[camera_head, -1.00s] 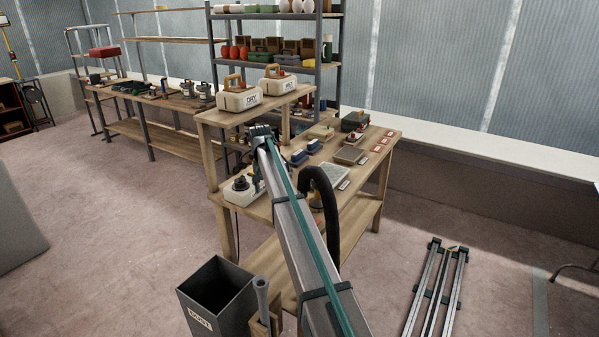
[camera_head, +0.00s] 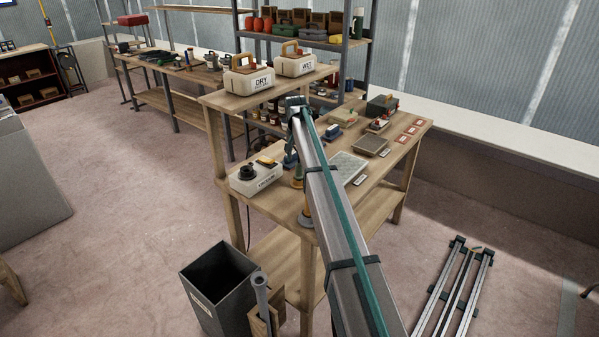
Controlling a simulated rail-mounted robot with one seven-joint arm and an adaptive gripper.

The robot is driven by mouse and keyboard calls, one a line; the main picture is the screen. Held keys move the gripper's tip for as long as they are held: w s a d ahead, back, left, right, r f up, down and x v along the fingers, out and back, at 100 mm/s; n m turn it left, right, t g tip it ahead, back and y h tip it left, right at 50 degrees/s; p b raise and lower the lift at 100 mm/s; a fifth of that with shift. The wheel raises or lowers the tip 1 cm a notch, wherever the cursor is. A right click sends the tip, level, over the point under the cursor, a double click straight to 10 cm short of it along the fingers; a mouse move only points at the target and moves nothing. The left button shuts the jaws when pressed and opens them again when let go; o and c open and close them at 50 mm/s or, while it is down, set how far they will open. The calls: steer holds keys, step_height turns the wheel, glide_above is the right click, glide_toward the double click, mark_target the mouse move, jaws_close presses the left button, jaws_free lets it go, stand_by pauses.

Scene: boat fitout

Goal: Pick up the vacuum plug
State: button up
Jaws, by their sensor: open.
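A white box with dark lettering (camera_head: 256,179) sits at the table's front left corner in the head view. A round black plug-like piece (camera_head: 247,173) stands on its left part; I cannot tell for sure that it is the vacuum plug.
The wooden workbench (camera_head: 285,200) carries a grey tray (camera_head: 348,167), a brown-grey block (camera_head: 370,146) and small red-framed cards. DRY (camera_head: 249,80) and WET (camera_head: 295,65) containers stand on its raised shelf. A dark bin (camera_head: 219,289) stands in front.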

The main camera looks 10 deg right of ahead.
mark_target(299, 163)
steer(key=shift+w+d+f+p, duration=0.15)
steer(key=shift+f+p, duration=0.5)
steer(key=shift+f, duration=0.85)
steer(key=shift+w+d+f+p, duration=0.15)
steer(key=shift+f+p, duration=0.45)
steer(key=shift+f, duration=0.85)
jaws_close()
